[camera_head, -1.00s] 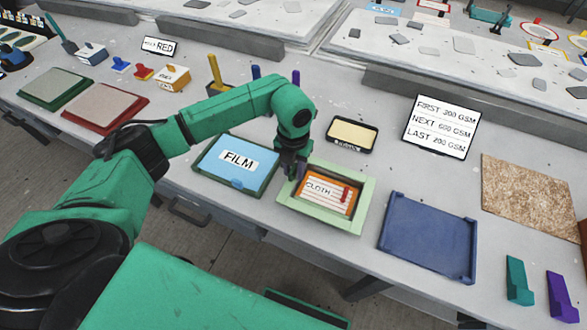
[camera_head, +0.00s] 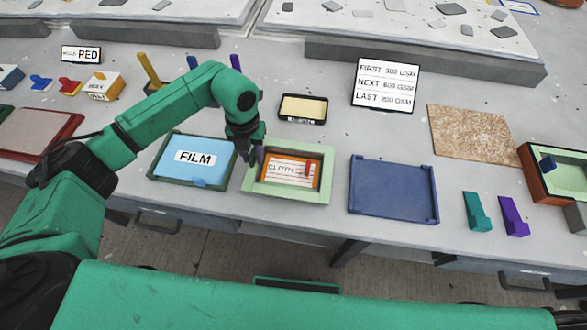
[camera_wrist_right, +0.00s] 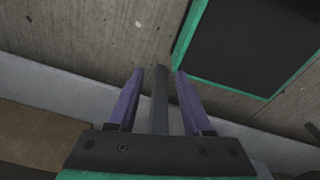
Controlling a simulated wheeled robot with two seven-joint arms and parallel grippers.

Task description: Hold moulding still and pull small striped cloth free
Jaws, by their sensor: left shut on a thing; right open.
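A pale green moulding (camera_head: 318,191), a shallow square frame, lies on the bench near the middle of the head view. Inside it lies the small striped cloth (camera_head: 283,179), white with thin stripes and marked CLOTH, with an orange border around it and a red tab (camera_head: 308,169) at its right. My left gripper (camera_head: 252,160) is shut on the moulding's left rim, though its fingertips are small and partly hidden. My right gripper (camera_wrist_right: 159,73) is open and empty in the right wrist view, above the floor and away from the moulding.
A blue FILM tray (camera_head: 219,157) stands close left of the moulding. A dark blue tray (camera_head: 392,189) lies to its right, then teal (camera_head: 477,213) and purple (camera_head: 513,216) brackets. A yellow-topped box (camera_head: 303,107) and a sign (camera_head: 385,85) stand behind.

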